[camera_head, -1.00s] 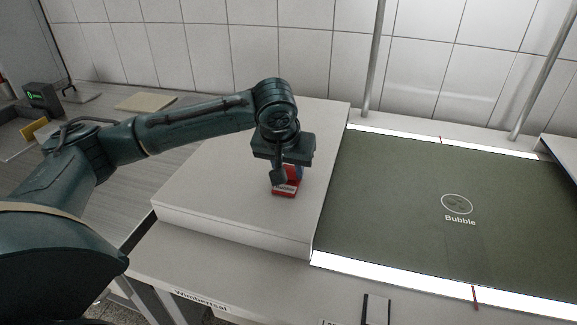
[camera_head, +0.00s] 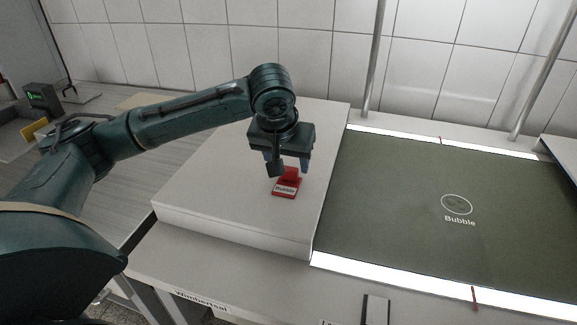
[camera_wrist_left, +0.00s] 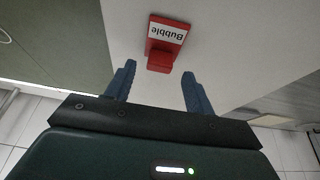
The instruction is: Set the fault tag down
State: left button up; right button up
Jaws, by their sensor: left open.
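The fault tag (camera_head: 287,184) is a small red piece with a white label reading "Bubble". It rests on the white raised block (camera_head: 215,195), near that block's right side. In the left wrist view the tag (camera_wrist_left: 165,42) lies just beyond the fingertips, with its raised red grip part facing the gripper. My left gripper (camera_head: 286,168) is open and empty, just above the tag. Its two blue fingers (camera_wrist_left: 158,78) are spread apart and do not touch the tag. My right gripper is not in view.
A dark green panel (camera_head: 400,215) marked "Bubble", with bright lit strips, lies right of the block. Metal posts (camera_head: 375,60) stand behind it. A small device with a green display (camera_head: 42,97) is at the far left. The block's top around the tag is clear.

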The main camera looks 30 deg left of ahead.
pick_arm(q)
jog(key=v, duration=0.9)
jog(key=shift+p, duration=0.35)
